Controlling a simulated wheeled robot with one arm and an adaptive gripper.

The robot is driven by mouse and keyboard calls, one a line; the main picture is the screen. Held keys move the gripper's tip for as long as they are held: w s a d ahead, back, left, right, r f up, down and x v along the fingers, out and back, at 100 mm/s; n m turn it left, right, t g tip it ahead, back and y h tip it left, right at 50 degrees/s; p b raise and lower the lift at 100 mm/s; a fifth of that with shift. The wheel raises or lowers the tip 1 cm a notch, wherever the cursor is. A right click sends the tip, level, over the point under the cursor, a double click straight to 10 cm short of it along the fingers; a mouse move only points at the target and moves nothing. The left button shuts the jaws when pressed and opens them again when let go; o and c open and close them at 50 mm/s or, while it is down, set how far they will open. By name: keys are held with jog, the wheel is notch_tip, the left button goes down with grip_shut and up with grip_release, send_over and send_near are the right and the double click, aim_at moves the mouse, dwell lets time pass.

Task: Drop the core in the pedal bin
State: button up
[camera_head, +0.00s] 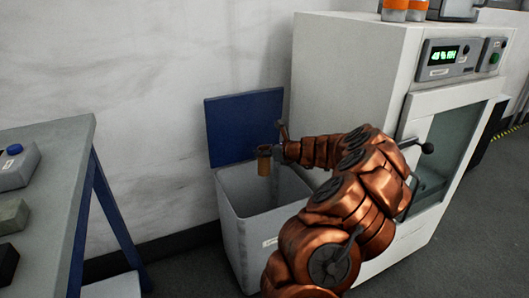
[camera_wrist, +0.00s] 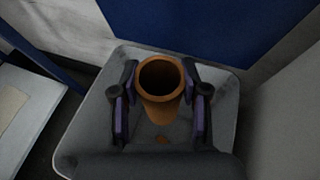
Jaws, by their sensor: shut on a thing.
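The core is a brown hollow tube (camera_head: 264,166). It is upright with its open end toward the camera in the wrist view (camera_wrist: 160,84). My gripper (camera_head: 266,149) is shut on it, with one dark finger on each side in the wrist view (camera_wrist: 160,100). The pedal bin (camera_head: 240,237) is a light grey box with its blue lid (camera_head: 243,127) raised against the wall. The core is over the bin's open mouth. In the wrist view the bin's rim (camera_wrist: 74,115) surrounds the gripper. A small brown spot shows below the core inside the bin; I cannot tell what it is.
A white cabinet (camera_head: 345,62) with a display and a glass door stands close on the bin's right. A grey-topped table (camera_head: 60,150) with blue legs is at the left, with several small blocks and devices on it. The wall is behind the bin.

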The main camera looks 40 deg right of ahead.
notch_tip(320, 180, down, 3)
jog(key=b, duration=0.3)
jog(key=o, duration=1.1)
jog(key=shift+o, duration=0.2)
jog(key=shift+s+r, duration=0.1)
jog(key=v, duration=1.1)
jog(key=shift+s+r, duration=0.2)
jog(key=shift+s, duration=0.15)
